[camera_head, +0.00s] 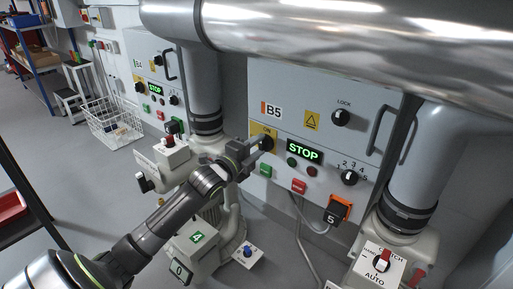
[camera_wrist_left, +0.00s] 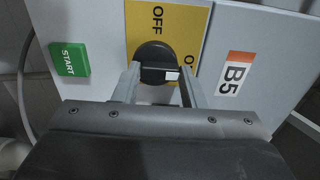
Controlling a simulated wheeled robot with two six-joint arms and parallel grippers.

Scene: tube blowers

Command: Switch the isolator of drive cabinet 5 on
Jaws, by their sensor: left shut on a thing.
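Drive cabinet 5 (camera_head: 349,101), marked B5, stands right of centre in the head view. Its isolator is a black rotary knob (camera_wrist_left: 153,55) on a yellow plate (camera_wrist_left: 189,22) lettered OFF and, partly hidden, a label starting with O. My left gripper (camera_head: 259,145) is at the knob, which it mostly covers in the head view. In the left wrist view the gripper (camera_wrist_left: 158,88) has one finger on each side of the knob's grip bar. The bar's white mark is at its right end, on the side of the partly hidden label. My right gripper is not in view.
The lit display (camera_head: 303,151) reads STOP. A green START button (camera_wrist_left: 69,59), a red button (camera_head: 299,186), a selector knob (camera_head: 349,177) and a LOCK knob (camera_head: 341,117) are nearby. A large pipe (camera_head: 370,45) crosses above. Cabinet B4 (camera_head: 152,62) stands to the left.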

